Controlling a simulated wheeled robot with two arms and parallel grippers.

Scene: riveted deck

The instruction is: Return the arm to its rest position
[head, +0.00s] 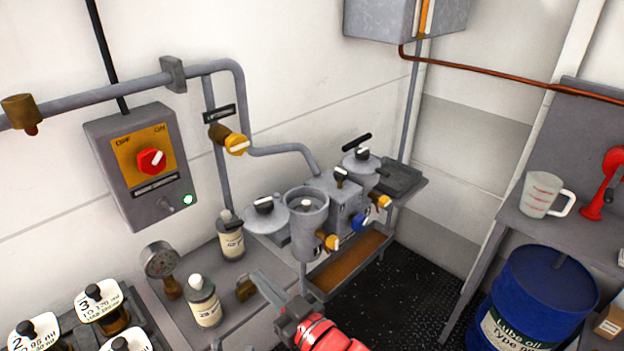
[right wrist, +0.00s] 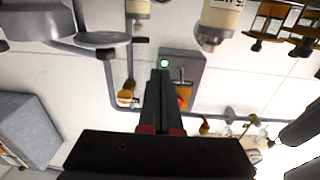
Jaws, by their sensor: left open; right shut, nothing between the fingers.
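My right gripper (head: 268,288) comes into the bottom middle of the head view on a red and grey arm. Its grey fingers point up and left, over the front of the grey bench. In the right wrist view the fingers (right wrist: 159,88) are together, with nothing between them. They point toward the grey switch box (right wrist: 192,68) with its green lamp, which stands apart behind them. In the head view this switch box (head: 112,198) is on the wall, its red knob (head: 151,161) beside a lit green lamp.
Bottles (head: 204,303), a gauge (head: 160,260) and a canister unit (head: 304,226) stand close around the right gripper. A blue drum (head: 540,295) and a shelf with a measuring jug (head: 541,197) are at right. Dark floor (head: 400,300) between them is clear.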

